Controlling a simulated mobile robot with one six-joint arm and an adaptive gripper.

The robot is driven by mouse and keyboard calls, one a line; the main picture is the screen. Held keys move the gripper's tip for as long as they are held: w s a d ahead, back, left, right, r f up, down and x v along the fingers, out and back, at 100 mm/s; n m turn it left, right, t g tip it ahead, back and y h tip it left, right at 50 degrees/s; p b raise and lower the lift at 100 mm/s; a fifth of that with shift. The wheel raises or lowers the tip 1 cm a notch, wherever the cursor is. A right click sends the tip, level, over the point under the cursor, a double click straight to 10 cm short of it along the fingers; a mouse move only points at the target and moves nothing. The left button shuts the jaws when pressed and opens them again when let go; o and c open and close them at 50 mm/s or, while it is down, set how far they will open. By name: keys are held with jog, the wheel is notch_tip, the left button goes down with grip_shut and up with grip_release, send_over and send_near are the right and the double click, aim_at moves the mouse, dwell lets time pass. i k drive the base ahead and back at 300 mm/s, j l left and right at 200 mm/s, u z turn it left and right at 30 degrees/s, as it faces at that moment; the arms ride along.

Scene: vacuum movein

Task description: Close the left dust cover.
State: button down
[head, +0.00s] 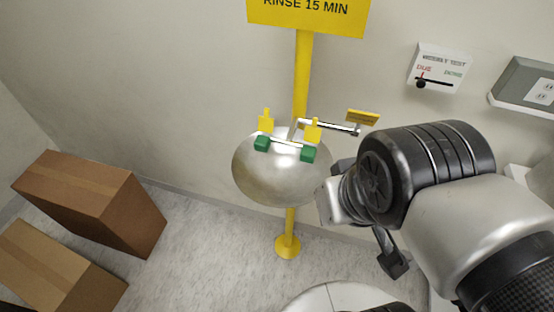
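A round steel eyewash bowl (262,183) sits on a yellow post. Two green spray heads stand over it, the left one (262,143) and the right one (308,154). The yellow left dust cover (266,124) stands upright behind the left head, raised off it. The yellow right dust cover (313,131) also stands upright by its head. My gripper (367,215) is to the right of the bowl, apart from both covers.
A push handle with a yellow plate (362,117) sticks out right of the bowl, near my wrist. A yellow sign (309,15) hangs above. A weekly-test slider panel (439,68) and a grey outlet box (526,84) are on the wall. Cardboard boxes (92,196) stand left; floor between is clear.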

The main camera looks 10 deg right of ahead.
aim_at(265, 123)
jog(key=i+j, duration=0.15)
jog(key=j, duration=0.2)
jog(key=i+j, duration=0.4)
jog(key=j, duration=0.25)
jog(key=i+j+u, duration=0.1)
jog(key=j, duration=0.25)
jog(key=i, duration=0.05)
